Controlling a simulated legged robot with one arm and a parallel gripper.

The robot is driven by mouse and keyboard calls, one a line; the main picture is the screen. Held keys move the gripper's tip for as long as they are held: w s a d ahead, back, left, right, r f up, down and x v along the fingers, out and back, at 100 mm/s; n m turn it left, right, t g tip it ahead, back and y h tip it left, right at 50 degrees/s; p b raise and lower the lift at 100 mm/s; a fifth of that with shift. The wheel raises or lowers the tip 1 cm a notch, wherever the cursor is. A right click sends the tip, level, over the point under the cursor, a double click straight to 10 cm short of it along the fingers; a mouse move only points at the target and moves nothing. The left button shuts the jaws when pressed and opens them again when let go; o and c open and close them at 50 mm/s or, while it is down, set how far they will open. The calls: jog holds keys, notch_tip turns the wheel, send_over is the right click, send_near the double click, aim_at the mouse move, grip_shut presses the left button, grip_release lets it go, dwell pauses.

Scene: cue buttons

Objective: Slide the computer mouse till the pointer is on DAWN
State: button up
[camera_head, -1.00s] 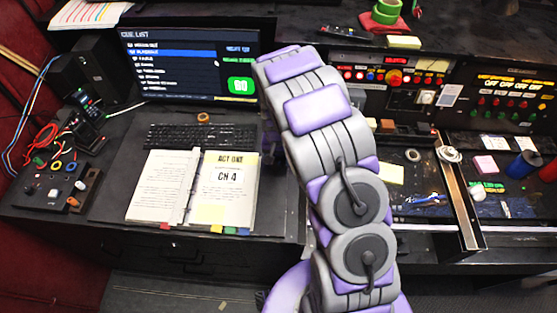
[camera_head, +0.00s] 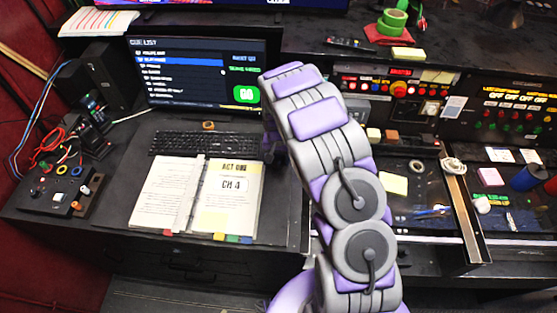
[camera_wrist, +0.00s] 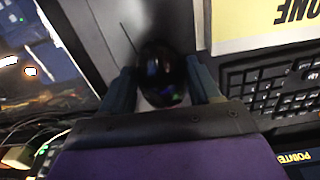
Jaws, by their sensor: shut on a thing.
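In the wrist view a dark, glossy computer mouse (camera_wrist: 160,74) sits on the desk between the two fingers of my gripper (camera_wrist: 163,88), which is shut on its sides. A thin cable runs from the mouse's far end. In the head view my arm hides the mouse, and only part of my gripper (camera_head: 272,148) shows, right of the keyboard. The monitor (camera_head: 200,72) shows a CUE LIST with several rows, one highlighted in blue near the top. The row words are too small to read surely, so I cannot pick out DAWN. I cannot make out the pointer.
A black keyboard (camera_head: 203,143) lies left of my gripper, with an open script binder (camera_head: 195,195) in front of it. A control panel (camera_head: 395,85) stands right of my arm. A switch box (camera_head: 62,190) is at far left.

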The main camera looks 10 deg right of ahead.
jog(key=shift+w, duration=0.45)
jog(key=shift+f, duration=0.25)
dwell(0.4)
jog(key=shift+s+a, duration=0.1)
jog(key=shift+s, duration=0.2)
dwell(0.8)
jog(key=shift+s+f, duration=0.1)
jog(key=shift+s, duration=0.05)
dwell(0.6)
